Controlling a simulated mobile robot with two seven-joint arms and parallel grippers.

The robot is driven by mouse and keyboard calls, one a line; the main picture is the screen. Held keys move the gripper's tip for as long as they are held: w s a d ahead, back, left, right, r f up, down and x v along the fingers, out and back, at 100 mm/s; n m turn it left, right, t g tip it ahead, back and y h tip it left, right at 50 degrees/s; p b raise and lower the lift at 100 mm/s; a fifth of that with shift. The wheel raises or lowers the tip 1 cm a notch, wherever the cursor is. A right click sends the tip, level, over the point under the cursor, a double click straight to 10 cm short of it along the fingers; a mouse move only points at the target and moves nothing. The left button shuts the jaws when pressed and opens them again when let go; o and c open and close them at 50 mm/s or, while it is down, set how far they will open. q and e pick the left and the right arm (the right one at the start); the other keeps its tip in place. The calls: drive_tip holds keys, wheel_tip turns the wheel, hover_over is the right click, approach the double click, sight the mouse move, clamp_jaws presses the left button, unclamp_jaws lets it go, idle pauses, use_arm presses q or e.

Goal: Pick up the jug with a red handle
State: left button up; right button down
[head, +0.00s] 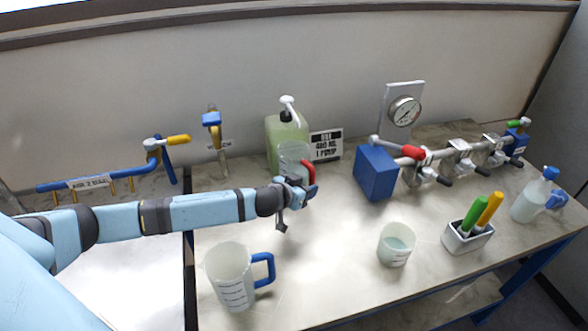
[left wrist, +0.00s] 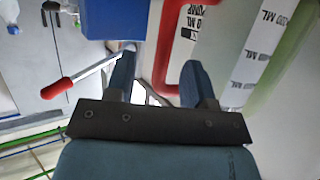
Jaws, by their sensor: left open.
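The clear jug with a red handle (head: 294,151) stands on the table in front of the green container. Its red handle (head: 309,176) faces right, partly hidden by my left gripper (head: 297,190). My left gripper is open and close to the handle. In the left wrist view, the red handle (left wrist: 160,66) shows in the gap between the two fingers (left wrist: 158,60), with the jug's wall (left wrist: 218,45) to the right. I cannot tell whether the fingers touch it. My right gripper is not in view.
A jug with a blue handle (head: 230,275) stands at the front left, below my left arm. A green pump container (head: 286,132) stands behind the red-handled jug. A beaker (head: 396,244), a marker holder (head: 467,238) and a pipe with a red lever (head: 412,152) are to the right.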

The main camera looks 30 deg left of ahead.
sight(310, 182)
use_arm(q)
drive_tip(key=shift+r+p+x, duration=0.2)
drive_tip(key=shift+p+x, duration=0.35)
drive_tip(key=shift+x, duration=2.5)
drive_tip(key=shift+w+a, duration=0.1)
drive_tip(key=shift+a, duration=0.05)
drive_tip(key=shift+c, duration=0.5)
drive_tip(key=shift+r, duration=0.1)
clamp_jaws()
